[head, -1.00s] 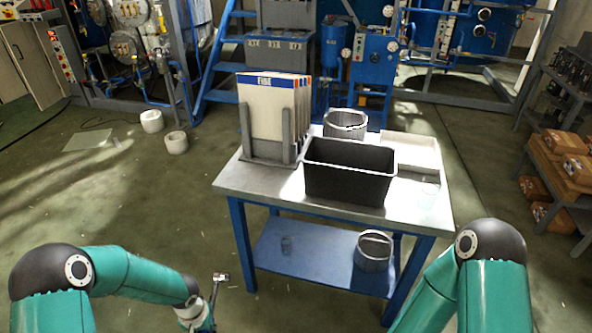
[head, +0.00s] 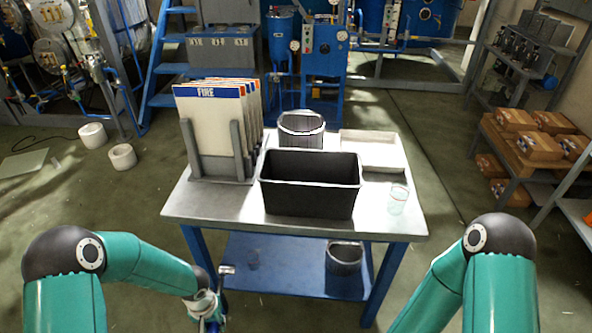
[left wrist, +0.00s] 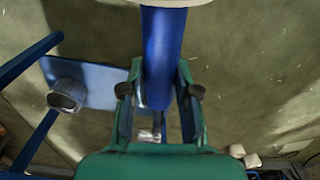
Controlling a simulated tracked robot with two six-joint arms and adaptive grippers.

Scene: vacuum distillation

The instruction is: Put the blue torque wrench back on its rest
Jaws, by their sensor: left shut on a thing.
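The blue torque wrench shows in the left wrist view as a thick blue handle (left wrist: 162,60) running between my left gripper's fingers (left wrist: 160,100), with a metal head lower in the picture. My left gripper is shut on the handle. In the head view, my left gripper (head: 208,312) is low, near the bottom edge, in front of the table's left side. My right gripper is out of view; only that arm shows. I cannot make out the wrench's rest.
A metal-topped table (head: 240,205) stands ahead, with a sign rack (head: 215,130), black bin (head: 310,185), grey basket (head: 300,128), shallow tray (head: 372,150) and glass beaker (head: 398,198). Its lower shelf (head: 290,265) holds another basket. Shelves with boxes (head: 530,145) stand right. Floor is open between.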

